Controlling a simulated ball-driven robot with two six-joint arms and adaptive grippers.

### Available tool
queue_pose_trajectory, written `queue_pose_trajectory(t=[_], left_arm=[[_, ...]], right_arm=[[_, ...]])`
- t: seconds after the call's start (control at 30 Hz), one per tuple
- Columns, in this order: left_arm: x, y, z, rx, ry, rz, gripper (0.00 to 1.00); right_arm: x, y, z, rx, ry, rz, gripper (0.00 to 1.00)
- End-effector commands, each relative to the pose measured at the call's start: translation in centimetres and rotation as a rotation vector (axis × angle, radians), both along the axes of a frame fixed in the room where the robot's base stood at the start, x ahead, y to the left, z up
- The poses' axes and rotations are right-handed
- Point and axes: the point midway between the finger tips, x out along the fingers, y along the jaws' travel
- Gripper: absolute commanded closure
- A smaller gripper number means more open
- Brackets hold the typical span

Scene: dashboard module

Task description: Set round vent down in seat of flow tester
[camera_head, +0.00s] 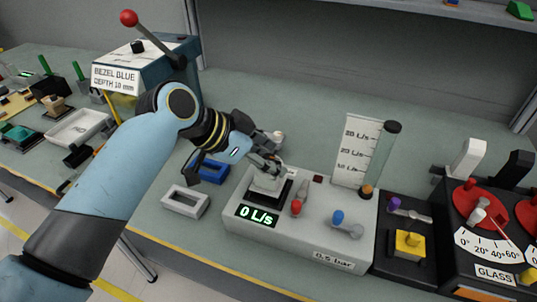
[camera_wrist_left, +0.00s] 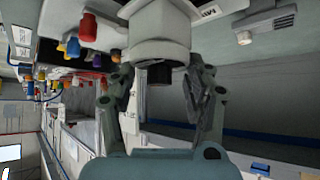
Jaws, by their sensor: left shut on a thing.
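The flow tester (camera_head: 340,222) is a light grey box with a "0 L/s" display, a red and a blue knob, and a clear tube with a scale card. Its dark seat (camera_head: 283,194) is at the upper left of its top. My left gripper (camera_head: 264,164) is shut on the round vent (camera_head: 268,181), a white round piece, directly over the seat. I cannot tell whether the vent touches the seat. In the left wrist view the white vent (camera_wrist_left: 160,32), with a dark stub, shows between the fingers.
A white rectangular frame (camera_head: 185,201) and a blue one (camera_head: 210,168) lie left of the tester. A small white round piece (camera_head: 277,138) is behind the gripper. A black glass station (camera_head: 492,235) with red dials stands on the right. A blue bezel station (camera_head: 150,65) stands at the back left.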

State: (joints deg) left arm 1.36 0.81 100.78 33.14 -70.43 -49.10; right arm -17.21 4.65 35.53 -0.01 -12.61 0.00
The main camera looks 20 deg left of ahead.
Motion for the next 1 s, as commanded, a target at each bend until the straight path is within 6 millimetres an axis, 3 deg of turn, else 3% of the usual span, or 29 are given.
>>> queue_pose_trajectory(t=[1.0], left_arm=[[0.0, 0.0, -2.0, -0.001, 0.0, 0.001, 0.86]], right_arm=[[0.0, 0.2, -1.3, 0.002, 0.0, -0.001, 0.6]])
